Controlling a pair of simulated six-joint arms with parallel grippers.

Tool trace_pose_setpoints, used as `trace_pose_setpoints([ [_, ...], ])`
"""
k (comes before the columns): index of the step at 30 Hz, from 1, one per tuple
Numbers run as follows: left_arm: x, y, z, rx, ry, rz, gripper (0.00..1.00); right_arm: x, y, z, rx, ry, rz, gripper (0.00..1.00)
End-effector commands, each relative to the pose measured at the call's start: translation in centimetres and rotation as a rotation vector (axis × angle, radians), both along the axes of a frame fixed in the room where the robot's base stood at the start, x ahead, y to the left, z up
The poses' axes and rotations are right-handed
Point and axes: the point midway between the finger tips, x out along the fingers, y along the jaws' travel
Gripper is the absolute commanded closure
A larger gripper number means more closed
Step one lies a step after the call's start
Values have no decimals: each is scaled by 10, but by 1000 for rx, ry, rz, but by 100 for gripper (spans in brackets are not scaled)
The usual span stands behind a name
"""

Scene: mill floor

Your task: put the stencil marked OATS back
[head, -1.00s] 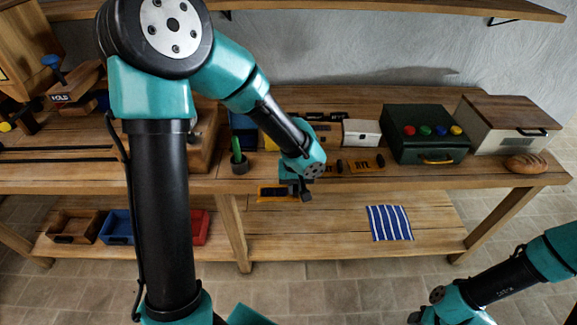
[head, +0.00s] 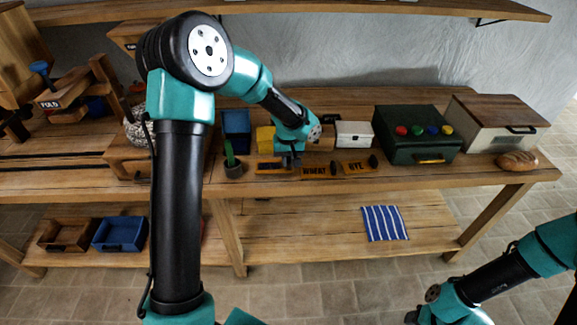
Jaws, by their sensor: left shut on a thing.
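My left gripper (head: 291,161) is shut on an orange stencil plate (head: 269,168) near the front edge of the bench. The plate's dark marking is too small to read, and the gripper hides its right part. I cannot tell whether the plate touches the bench top. To its right, the stencil marked WHEAT (head: 316,172) and the stencil marked RYE (head: 356,169) lie in a row with it.
A pot with a green thing (head: 232,167) stands just left of the held plate. Behind are a blue bin (head: 236,122), a yellow block (head: 264,138) and a white box (head: 355,134). A green box with coloured knobs (head: 415,140) stands right. A striped cloth (head: 384,223) lies on the lower shelf.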

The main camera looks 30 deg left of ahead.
Motion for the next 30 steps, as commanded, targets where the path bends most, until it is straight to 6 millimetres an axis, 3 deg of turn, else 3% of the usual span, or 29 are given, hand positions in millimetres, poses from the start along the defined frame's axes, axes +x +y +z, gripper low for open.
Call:
trace_pose_setpoints([
  [5, 7, 4, -1, 0, -1, 2, 100, 0, 0, 0, 0, 0, 0, 57],
  [14, 7, 4, -35, 0, 1, 0, 100, 0, 0, 0, 0, 0, 0, 57],
  [26, 8, 4, -39, 0, 0, 0, 100, 0, 0, 0, 0, 0, 0, 57],
  [27, 7, 4, -39, 0, 0, 0, 81, 0, 0, 0, 0, 0, 0, 57],
  [30, 7, 4, -39, 0, 0, 0, 72, 0, 0, 0, 0, 0, 0, 57],
])
